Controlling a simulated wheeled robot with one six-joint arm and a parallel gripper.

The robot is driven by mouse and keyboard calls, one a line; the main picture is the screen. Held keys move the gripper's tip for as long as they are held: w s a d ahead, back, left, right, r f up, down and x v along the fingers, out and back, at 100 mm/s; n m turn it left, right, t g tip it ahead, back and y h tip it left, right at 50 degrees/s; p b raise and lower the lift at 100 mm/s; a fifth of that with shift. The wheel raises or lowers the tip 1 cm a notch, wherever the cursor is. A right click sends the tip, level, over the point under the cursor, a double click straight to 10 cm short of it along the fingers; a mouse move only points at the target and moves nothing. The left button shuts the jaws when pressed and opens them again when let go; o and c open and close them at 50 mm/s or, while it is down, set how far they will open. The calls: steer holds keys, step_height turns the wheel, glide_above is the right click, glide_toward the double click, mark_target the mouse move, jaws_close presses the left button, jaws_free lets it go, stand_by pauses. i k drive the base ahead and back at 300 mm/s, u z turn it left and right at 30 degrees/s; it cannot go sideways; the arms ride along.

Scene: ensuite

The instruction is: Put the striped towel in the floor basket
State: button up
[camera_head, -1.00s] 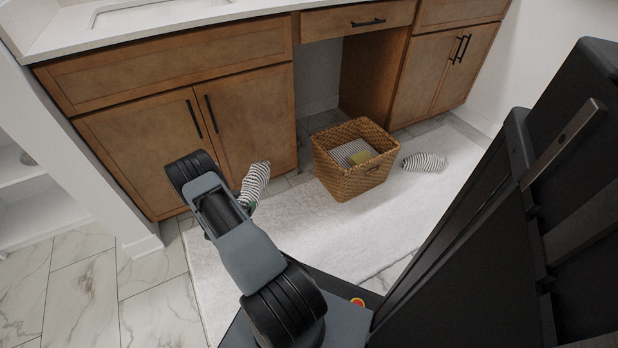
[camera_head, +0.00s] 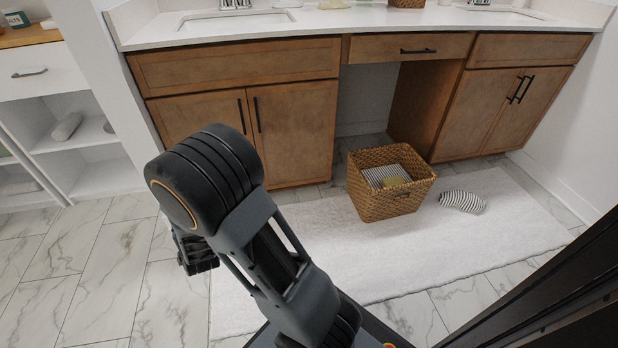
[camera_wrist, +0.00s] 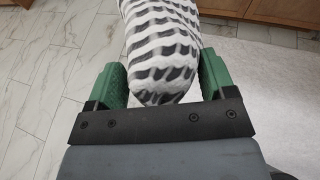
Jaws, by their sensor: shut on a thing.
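In the wrist view my gripper (camera_wrist: 163,78) is shut on a rolled white towel with dark wavy stripes (camera_wrist: 162,45), its near end between the green fingers and its far end out of frame. In the head view my arm hides the held towel and the fingertips. The woven floor basket (camera_head: 388,207) stands upright on the white rug, to the right of my arm. A folded striped cloth (camera_head: 380,173) and a yellowish item (camera_head: 397,181) lie in it. Another striped rolled towel (camera_head: 462,201) lies on the rug just right of the basket.
A wooden vanity (camera_head: 240,72) with a white counter runs behind the rug (camera_head: 330,235); its open knee space is behind the basket. White shelves (camera_head: 75,140) stand at the left. Marble-look floor (camera_head: 100,265) at the left is clear.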

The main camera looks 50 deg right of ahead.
mark_target(381, 169)
steer(key=u, duration=0.2)
steer(key=k, duration=0.25)
steer(key=z, duration=1.3)
steer(key=i, duration=1.7)
steer(key=z, duration=0.1)
